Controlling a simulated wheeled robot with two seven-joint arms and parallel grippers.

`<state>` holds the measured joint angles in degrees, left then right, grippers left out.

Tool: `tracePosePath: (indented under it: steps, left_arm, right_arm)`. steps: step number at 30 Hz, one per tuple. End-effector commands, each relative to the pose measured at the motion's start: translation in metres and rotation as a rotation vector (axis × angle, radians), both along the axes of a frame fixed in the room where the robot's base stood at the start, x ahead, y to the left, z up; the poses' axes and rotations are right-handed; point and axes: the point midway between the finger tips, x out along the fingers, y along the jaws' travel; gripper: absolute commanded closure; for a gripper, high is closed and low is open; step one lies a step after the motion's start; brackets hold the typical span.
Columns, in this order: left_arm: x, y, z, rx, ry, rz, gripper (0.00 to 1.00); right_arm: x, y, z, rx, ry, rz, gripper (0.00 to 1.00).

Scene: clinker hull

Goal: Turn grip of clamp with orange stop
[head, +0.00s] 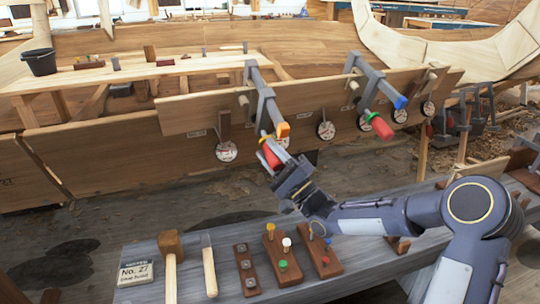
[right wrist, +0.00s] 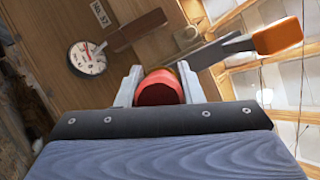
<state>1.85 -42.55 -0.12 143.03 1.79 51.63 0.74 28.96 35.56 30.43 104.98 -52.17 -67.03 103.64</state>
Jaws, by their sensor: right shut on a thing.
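The clamp (head: 266,104) with the orange stop (head: 283,129) hangs on the upper edge of the hull plank, its grey bar slanting down towards me. The orange stop also shows at the upper right in the right wrist view (right wrist: 278,36). Its red grip (head: 271,154) lies between the fingers of my right gripper (head: 275,159). In the right wrist view the rounded red grip (right wrist: 158,88) sits between both pale fingers, which close on its sides. The fingers partly hide the grip in the head view. My left gripper is in neither view.
A second clamp with a blue stop (head: 400,102) and red grip (head: 381,127) hangs to the right. Round dials (head: 226,151) hang along the plank (head: 190,114). Below, a grey bench (head: 180,246) holds a mallet (head: 170,243), a chisel and peg blocks (head: 325,258).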

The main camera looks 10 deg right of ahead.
Motion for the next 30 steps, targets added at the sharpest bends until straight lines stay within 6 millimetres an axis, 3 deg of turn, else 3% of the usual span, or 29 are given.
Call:
tracePosePath:
  steps: [12, 29, 30]
  left_arm:
    - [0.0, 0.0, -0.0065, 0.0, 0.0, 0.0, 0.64]
    - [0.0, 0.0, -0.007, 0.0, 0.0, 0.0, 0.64]
    - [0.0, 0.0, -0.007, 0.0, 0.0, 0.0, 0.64]
  right_arm:
    - [-0.0004, -0.0007, -0.0029, 0.175, 0.032, 0.078, 0.89]
    - [-0.0005, -0.0007, -0.0023, 0.199, 0.035, 0.089, 0.89]
    - [-0.0005, -0.0008, -0.0023, 0.199, 0.035, 0.089, 0.62]
